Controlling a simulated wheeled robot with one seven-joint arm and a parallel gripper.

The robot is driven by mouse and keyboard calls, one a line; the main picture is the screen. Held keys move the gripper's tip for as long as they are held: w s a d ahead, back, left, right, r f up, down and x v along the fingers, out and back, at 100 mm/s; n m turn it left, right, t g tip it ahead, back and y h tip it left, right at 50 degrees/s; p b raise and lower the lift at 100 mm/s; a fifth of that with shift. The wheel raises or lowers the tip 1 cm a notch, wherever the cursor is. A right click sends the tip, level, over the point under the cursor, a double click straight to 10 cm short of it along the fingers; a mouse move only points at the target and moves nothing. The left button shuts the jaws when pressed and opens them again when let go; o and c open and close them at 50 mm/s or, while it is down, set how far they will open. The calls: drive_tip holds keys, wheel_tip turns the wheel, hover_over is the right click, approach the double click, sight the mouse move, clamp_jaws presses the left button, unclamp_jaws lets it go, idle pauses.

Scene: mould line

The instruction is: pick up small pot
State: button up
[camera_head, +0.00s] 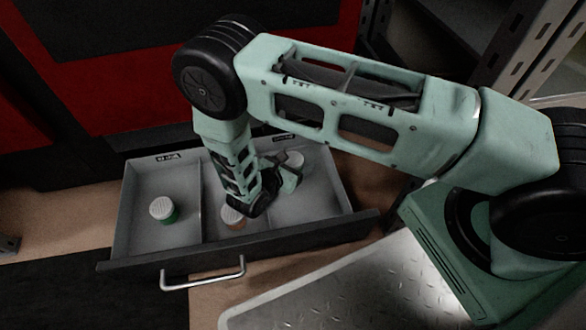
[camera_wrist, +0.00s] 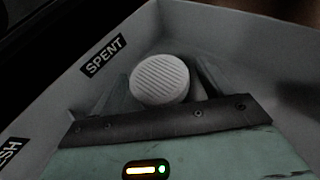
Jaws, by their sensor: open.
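A small pot with a ribbed white lid (camera_head: 295,158) stands in the right compartment of the open drawer (camera_head: 130,215), near its back wall. In the wrist view a white ribbed lid (camera_wrist: 160,79) shows between the fingertips, near the label SPENT; the pot's body is hidden below it. My gripper (camera_head: 287,176) is open, with one finger on each side of the lid. I cannot tell whether the fingers touch the pot. A green pot with a white lid (camera_head: 163,210) stands in the left compartment.
A divider (camera_head: 208,225) splits the drawer. The drawer walls rise close around my gripper. The drawer front carries a metal handle (camera_head: 203,278). A red and black cabinet (camera_head: 120,90) stands behind, and a metal rack (camera_head: 540,50) stands at the upper right.

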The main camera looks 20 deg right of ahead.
drive_tip(key=shift+d, duration=0.1)
drive_tip(key=shift+c, duration=0.3)
drive_tip(key=c, duration=1.1)
drive_tip(key=shift+r, duration=0.1)
